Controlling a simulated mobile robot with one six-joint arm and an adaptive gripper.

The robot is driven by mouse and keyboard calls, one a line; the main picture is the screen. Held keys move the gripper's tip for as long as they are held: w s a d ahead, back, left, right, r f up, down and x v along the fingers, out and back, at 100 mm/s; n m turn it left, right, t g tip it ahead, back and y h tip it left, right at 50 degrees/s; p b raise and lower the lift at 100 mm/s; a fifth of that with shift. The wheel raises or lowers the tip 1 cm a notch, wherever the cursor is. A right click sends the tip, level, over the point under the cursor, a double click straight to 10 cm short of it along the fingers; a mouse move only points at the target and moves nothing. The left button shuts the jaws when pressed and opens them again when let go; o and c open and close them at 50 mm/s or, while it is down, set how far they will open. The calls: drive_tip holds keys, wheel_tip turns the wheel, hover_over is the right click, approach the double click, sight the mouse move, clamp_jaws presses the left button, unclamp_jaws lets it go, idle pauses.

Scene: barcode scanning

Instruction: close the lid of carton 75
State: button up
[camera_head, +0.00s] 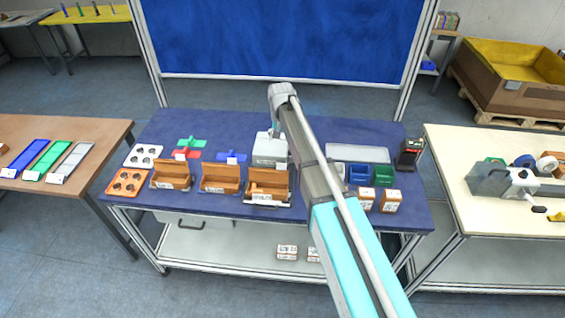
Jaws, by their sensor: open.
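Three brown cartons stand in a row on the blue table with their lids up: a left carton (170,183), a middle carton (219,187) and a right carton (268,194). Each has a white label on or near its front. The numbers are too small to read, so I cannot tell which is carton 75. The right carton seems to have something brown inside. My gripper (275,132) hangs from the arm's end, above and behind the right carton, near a pale grey box (268,155). It is open and small in view; its fingertips are hard to make out.
Left of the cartons are a white tray (143,156) and an orange tray (126,181). Green, red and blue parts lie behind the cartons. Small closed boxes (391,200) and blue and green bins (383,174) stand right of my arm, which crosses the table's right half.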

sight(281, 165)
drive_tip(key=shift+f, duration=0.2)
wheel_tip(281, 165, down, 14)
drive_tip(key=b, duration=1.3)
drive_tip(key=shift+r+b, duration=0.25)
drive_tip(key=shift+b, duration=0.15)
idle(0.3)
drive_tip(key=c, duration=1.2)
drive_tip(key=shift+d, duration=0.2)
clamp_jaws()
drive_tip(key=shift+a, duration=0.1)
drive_tip(key=shift+s+a, duration=0.15)
